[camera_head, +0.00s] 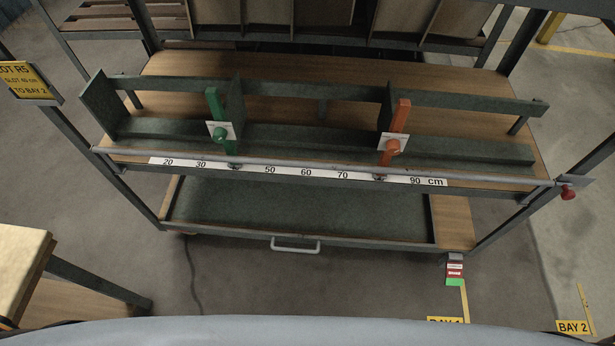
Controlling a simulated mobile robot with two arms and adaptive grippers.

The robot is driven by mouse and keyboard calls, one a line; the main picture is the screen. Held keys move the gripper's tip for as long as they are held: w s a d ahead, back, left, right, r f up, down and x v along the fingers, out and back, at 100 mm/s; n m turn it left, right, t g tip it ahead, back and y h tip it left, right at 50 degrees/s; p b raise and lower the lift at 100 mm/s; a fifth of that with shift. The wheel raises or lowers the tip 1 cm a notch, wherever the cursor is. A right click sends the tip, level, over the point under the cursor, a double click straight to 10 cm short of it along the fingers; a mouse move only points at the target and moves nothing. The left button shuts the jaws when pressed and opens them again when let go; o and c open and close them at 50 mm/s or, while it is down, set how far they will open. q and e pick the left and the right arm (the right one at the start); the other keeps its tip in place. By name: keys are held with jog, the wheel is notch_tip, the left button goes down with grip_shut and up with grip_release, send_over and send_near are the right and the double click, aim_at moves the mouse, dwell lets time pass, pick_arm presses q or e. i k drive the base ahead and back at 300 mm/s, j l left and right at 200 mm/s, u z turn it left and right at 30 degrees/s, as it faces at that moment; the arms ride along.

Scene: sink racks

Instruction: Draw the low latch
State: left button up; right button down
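No part is labelled as the low latch, and I cannot tell for certain which one it is. A red knob (568,193) sticks out on a small grey plate at the right end of the rack's front rail. A green knob (219,133) sits on a white plate on a green upright divider. An orange knob (393,147) sits on a white plate on an orange upright divider. A lower tray (300,205) with a light handle (295,246) is under the shelf. Neither of my grippers is in view.
A centimetre scale (300,171) runs along the shelf front. A yellow sign (20,82) hangs at the left. A wooden-topped table (20,265) stands at the lower left. Floor at the right is clear.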

aim_at(567, 194)
jog(key=z, duration=1.85)
